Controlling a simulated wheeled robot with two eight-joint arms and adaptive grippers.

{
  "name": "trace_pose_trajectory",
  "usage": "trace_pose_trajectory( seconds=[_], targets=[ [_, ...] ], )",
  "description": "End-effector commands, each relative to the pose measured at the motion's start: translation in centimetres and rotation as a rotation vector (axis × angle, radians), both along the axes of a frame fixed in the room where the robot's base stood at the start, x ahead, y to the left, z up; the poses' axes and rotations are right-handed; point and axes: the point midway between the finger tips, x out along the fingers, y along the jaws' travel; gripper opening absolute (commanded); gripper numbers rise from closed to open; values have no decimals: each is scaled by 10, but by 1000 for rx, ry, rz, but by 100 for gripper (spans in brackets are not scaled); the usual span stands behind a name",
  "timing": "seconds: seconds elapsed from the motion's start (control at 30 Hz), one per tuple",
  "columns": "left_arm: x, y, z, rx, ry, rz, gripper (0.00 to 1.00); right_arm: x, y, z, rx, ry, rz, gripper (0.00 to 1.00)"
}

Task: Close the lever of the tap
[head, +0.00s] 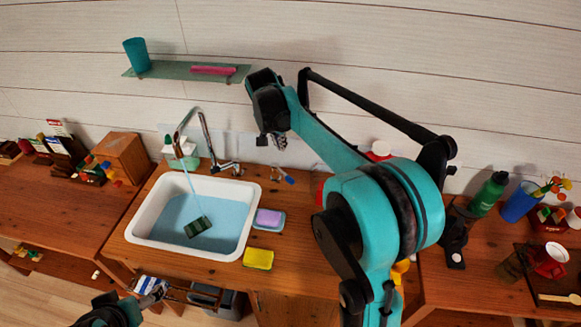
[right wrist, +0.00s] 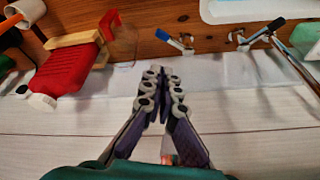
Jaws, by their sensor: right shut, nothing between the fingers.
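The metal tap (head: 206,140) stands behind the white sink (head: 139,226), and a thin water stream falls from its spout. A small lever (head: 284,176) with a blue and red end stands on the counter right of the spout. In the right wrist view the blue-tipped lever (right wrist: 174,41) sits beyond the fingertips, beside the tap (right wrist: 262,36). My right gripper (head: 279,142) points down above and behind the lever, apart from it. Its fingers (right wrist: 162,72) are shut and empty. My left gripper (head: 150,288) is low at the left, its fingers unclear.
A dark green object (head: 198,227) lies in the water. A shelf (head: 180,70) hangs above. In the right wrist view a red bottle (right wrist: 70,68) stands at left. A green bottle (head: 489,194) stands farther right.

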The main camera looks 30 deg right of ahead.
Motion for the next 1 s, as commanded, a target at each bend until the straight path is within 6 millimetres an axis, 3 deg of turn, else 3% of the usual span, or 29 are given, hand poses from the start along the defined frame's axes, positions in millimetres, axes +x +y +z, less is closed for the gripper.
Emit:
trace_pose_trajectory(
  seconds=[0.03, 0.1, 0.3, 0.57, 1.0],
  targets=[
    [0, 0, 8, 0, 0, 0, 80, 18, -10, -1, -2, 10, -62, 0],
    [0, 0, 12, 0, 0, 0, 80, 36, -21, -9, -4, 20, -150, 0],
    [0, 0, 19, 0, 0, 0, 80, 64, -42, -28, -17, 35, -312, 0],
    [0, 0, 16, 0, 0, 0, 80, 70, -51, -49, -20, 38, -348, 0],
    [0, 0, -3, 0, 0, 0, 80, 77, -80, -137, -19, 37, -345, 0]
  ],
)
